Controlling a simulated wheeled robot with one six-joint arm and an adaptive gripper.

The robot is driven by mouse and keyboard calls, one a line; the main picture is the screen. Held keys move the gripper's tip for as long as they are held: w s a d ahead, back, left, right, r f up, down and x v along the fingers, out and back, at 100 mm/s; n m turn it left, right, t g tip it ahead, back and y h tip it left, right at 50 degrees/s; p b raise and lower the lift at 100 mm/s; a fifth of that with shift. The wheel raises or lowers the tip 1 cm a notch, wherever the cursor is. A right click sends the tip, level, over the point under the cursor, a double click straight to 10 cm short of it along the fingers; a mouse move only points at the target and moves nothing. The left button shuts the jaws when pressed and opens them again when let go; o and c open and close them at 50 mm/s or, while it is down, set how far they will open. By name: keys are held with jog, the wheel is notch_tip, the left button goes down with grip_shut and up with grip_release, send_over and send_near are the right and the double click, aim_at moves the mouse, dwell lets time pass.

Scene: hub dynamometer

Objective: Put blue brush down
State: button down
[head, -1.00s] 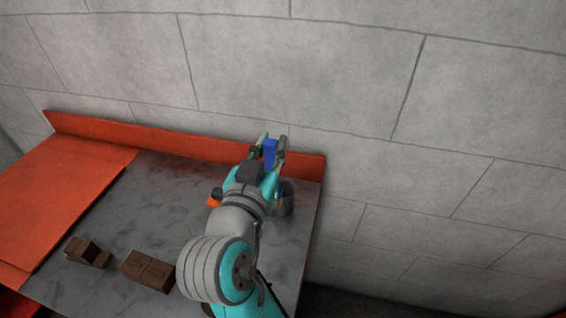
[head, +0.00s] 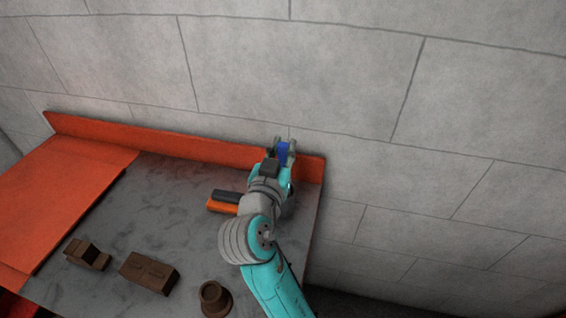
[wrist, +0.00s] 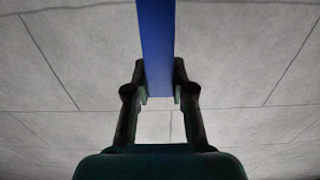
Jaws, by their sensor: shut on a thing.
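The blue brush (head: 283,152) is between the fingers of my gripper (head: 285,145), near the orange back rail at the bench's far right. In the wrist view, the blue brush (wrist: 156,45) runs up from between the fingertips of my gripper (wrist: 160,92) and out of the top of the picture. The gripper is shut on it. Only the wall shows behind the brush there. Its bristles cannot be made out, and I cannot tell how high it is above the bench.
The grey bench top (head: 165,215) has an orange back rail (head: 180,148) and an orange panel (head: 60,195) at left. An orange and dark block (head: 228,203) lies left of my arm. Brown parts stand in front: a stepped block (head: 87,254), a box (head: 148,272) and a round flanged piece (head: 214,298).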

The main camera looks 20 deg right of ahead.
aim_at(283, 164)
jog(key=shift+f, duration=2.45)
jog(key=c, duration=1)
grip_release()
jog(key=v, duration=1)
jog(key=shift+s+r, duration=0.2)
jog(key=shift+s, duration=0.1)
jog(key=shift+o, duration=0.6)
jog(key=shift+s+f, duration=0.15)
jog(key=shift+a+f+x, duration=0.1)
jog(key=shift+f+x, duration=0.1)
jog(key=shift+x, duration=1.6)
jog(key=shift+a+f+x, duration=0.1)
jog(key=shift+f+x, duration=0.05)
jog(key=shift+x, duration=1.7)
jog(key=shift+a+f+x, duration=0.1)
jog(key=shift+f+x, duration=0.1)
jog(key=shift+x, duration=1.6)
